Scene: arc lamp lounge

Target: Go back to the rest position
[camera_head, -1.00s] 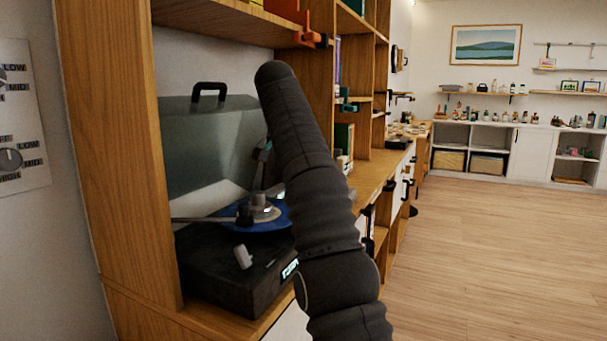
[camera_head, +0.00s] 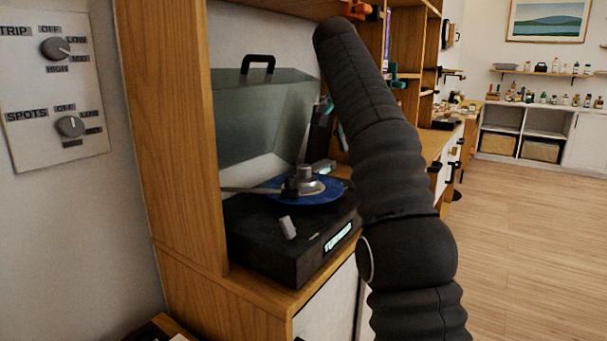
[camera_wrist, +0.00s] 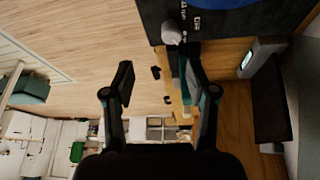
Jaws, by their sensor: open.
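My gripper (camera_wrist: 158,72) is open in the wrist view, with its two dark fingers apart and nothing held between them. In the head view my dark arm rises in front of the shelf, and the gripper (camera_head: 322,125) shows only partly behind it, beside the raised lid. A black turntable (camera_head: 262,250) with a blue record (camera_head: 330,190) sits in the shelf bay, its clear lid (camera_head: 255,120) open. In the wrist view a corner of the turntable (camera_wrist: 185,12) shows at the top, near the right finger.
A wall panel (camera_head: 52,125) with two knobs is at the left. The wooden shelf's upright (camera_head: 170,130) stands close beside the turntable. Open wooden floor (camera_head: 520,230) lies to the right. A low cabinet (camera_head: 520,135) stands against the far wall.

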